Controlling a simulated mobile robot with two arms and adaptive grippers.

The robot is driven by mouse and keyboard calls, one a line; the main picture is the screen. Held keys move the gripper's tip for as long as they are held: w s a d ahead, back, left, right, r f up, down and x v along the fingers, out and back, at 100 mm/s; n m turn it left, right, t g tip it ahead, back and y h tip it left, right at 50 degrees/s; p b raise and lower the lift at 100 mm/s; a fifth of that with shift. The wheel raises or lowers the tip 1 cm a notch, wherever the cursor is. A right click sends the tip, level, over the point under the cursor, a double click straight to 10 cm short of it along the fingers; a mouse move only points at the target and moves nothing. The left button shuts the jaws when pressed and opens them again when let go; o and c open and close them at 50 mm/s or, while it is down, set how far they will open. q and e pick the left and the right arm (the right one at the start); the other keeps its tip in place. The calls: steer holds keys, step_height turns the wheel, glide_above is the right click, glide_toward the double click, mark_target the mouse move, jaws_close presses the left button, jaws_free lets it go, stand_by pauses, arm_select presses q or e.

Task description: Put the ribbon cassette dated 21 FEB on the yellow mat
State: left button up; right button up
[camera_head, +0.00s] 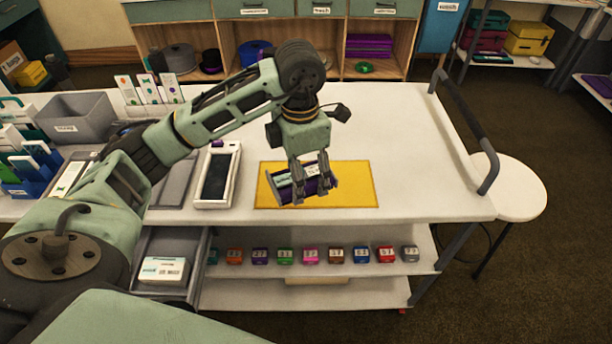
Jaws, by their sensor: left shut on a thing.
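My left gripper (310,184) is shut on a ribbon cassette (322,186), a dark purple piece with a pale label and light green and white parts. The date on its label is too small to read. The gripper points down and holds the cassette over the yellow mat (355,182), which lies on the white cart top. I cannot tell whether the cassette touches the mat. The cassette and the gripper hide the middle of the mat. My right gripper is not in view.
A white-framed device with a dark screen (216,175) lies left of the mat. A grey bin (76,118) and upright cards (150,90) stand further left. The cart top (425,160) is clear right of the mat, up to a dark handle rail (470,115). Small numbered blocks (310,256) line the shelf below.

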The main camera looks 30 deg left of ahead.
mark_target(288, 165)
arm_select(q)
steer(key=w+a+f, duration=0.1)
steer(key=a, duration=0.1)
steer(key=w+a+f, duration=0.1)
steer(key=w+a+f+p, duration=0.1)
steer(key=a, duration=0.1)
steer(key=shift+w+a+f, duration=0.15)
steer(key=shift+a+f, duration=0.1)
steer(key=shift+a, duration=0.1)
steer(key=shift+w+a+f+p, duration=0.3)
steer(key=shift+w+a+f, duration=0.35)
steer(key=shift+w, duration=0.1)
steer(key=shift+w+a+f, duration=0.1)
steer(key=shift+w+f, duration=0.05)
steer(key=shift+f, duration=0.25)
step_height(288, 165, down, 3)
steer(key=shift+f+p, duration=0.15)
steer(key=shift+p, duration=0.5)
steer(key=shift+f, duration=0.3)
steer(key=o, duration=1.3)
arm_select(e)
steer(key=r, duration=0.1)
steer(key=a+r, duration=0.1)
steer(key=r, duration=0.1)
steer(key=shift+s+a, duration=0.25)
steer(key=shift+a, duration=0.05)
